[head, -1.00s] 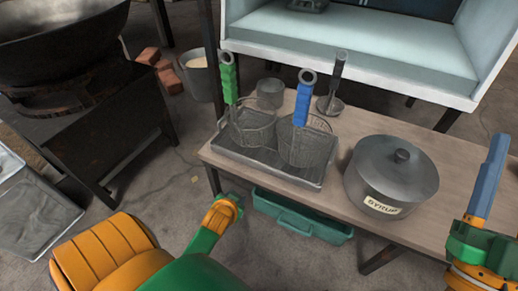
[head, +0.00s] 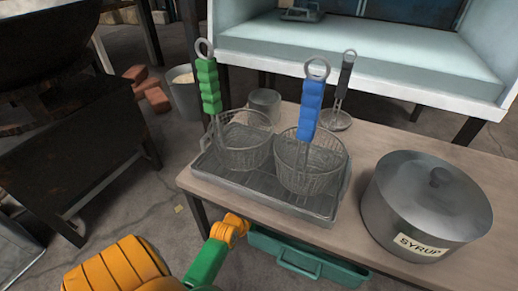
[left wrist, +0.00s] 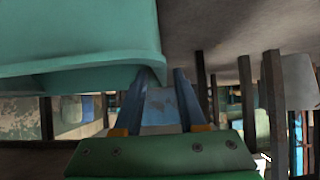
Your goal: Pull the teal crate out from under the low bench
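The teal crate (head: 335,272) is on the floor under the front edge of the low bench (head: 362,140), with a handle on its front side. My left arm reaches in from the bottom of the head view to the crate's left end; its fingertips are hidden there. In the left wrist view, the crate (left wrist: 75,35) fills the upper left. My left gripper (left wrist: 159,75) is open, its two blue fingers apart, with the crate's rim corner close to the tips. I cannot tell whether they touch. My right gripper is not in view.
On the bench stand a tray (head: 215,186) with two wire baskets, green-handled (head: 243,150) and blue-handled (head: 310,165), and a grey syrup pot (head: 425,210). A bench leg (head: 197,214) is close to my left arm. Open floor lies at the left.

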